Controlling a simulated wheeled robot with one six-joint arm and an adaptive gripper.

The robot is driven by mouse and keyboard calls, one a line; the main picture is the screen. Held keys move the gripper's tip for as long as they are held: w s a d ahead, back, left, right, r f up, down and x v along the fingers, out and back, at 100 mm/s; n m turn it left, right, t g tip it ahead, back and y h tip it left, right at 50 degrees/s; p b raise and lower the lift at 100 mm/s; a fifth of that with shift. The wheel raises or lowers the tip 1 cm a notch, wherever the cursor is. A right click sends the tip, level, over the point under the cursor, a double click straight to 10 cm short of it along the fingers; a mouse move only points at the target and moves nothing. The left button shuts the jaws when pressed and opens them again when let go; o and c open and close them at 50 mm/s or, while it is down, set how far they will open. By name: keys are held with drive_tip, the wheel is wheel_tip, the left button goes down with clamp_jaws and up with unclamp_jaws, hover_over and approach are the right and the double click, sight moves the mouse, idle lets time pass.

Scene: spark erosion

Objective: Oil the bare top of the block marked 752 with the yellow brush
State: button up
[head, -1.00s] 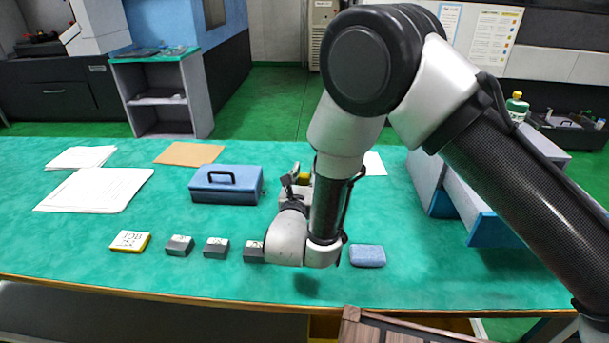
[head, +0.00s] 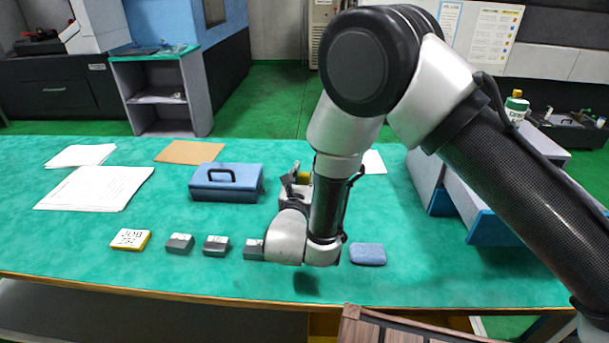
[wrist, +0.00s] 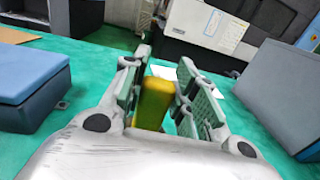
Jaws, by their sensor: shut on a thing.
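My gripper (wrist: 158,95) is shut on the yellow brush (wrist: 153,103), whose yellow body stands between the fingers in the wrist view. In the head view a bit of the yellow brush (head: 304,177) shows at my gripper (head: 296,183), above the table behind my wrist. Its bristles are hidden. Three dark grey blocks stand in a row: a left one (head: 179,245), a middle one (head: 215,247) and a right one (head: 253,251), partly covered by my wrist. Their pale labels are too small to read. A yellow-edged card (head: 131,240) left of them reads JOB 752.
A blue toolbox (head: 227,190) stands behind the blocks. A blue pad (head: 367,254) lies right of my wrist. Papers (head: 95,190) and a brown envelope (head: 189,152) lie at the back left. Blue-grey bins (head: 482,205) stand at the right. The green table is clear in front.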

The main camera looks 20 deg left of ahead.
drive_tip(key=shift+f, duration=0.1)
drive_tip(key=shift+r, duration=3.55)
drive_tip(key=shift+f, duration=3.5)
